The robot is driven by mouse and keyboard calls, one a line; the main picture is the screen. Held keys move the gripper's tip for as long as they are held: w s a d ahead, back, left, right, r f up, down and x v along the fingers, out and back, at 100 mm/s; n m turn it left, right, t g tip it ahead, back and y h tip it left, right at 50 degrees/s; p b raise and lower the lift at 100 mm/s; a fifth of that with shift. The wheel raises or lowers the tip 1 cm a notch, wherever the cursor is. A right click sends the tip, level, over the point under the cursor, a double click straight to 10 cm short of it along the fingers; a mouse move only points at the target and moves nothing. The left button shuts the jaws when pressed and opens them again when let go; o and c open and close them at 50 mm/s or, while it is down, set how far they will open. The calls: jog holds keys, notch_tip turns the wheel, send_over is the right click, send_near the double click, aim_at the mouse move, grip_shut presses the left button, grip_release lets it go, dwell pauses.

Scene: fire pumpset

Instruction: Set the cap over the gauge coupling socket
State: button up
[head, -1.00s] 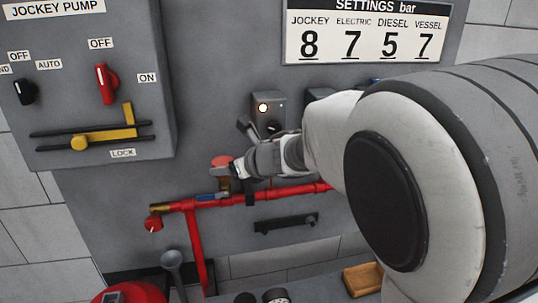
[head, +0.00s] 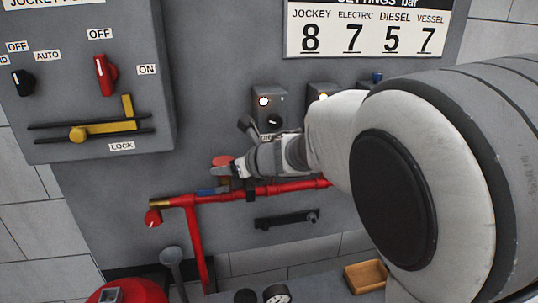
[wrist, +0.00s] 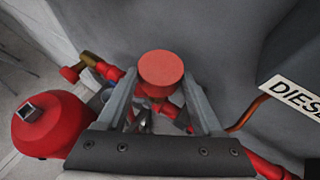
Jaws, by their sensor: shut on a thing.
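My gripper (head: 238,168) is shut on the round red cap (head: 222,161), low in front of the grey panel. In the wrist view the flat top of the cap (wrist: 161,68) shows between the two fingers (wrist: 163,88). The cap is above the red pipe (head: 262,190), near a blue lever (head: 208,191). A small brownish fitting (head: 223,182) shows just under the cap and may be the gauge coupling socket. The cap and fingers cover its top, so I cannot tell whether the cap touches it.
A small grey control box (head: 270,108) with a lit lamp is just above my gripper. A black handle bar (head: 285,219) is below the pipe. A brass fitting (head: 155,204) ends the pipe at left. A red vessel (wrist: 50,122) is low left in the wrist view.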

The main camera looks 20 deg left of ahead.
jog(key=shift+f, duration=0.2)
dwell(0.3)
jog(key=o, duration=1.5)
jog(key=shift+d, duration=0.1)
jog(key=p+v, duration=0.2)
jog(key=v, duration=1.5)
jog(key=shift+s+d, duration=0.1)
jog(key=shift+s, duration=0.1)
jog(key=shift+w, duration=0.1)
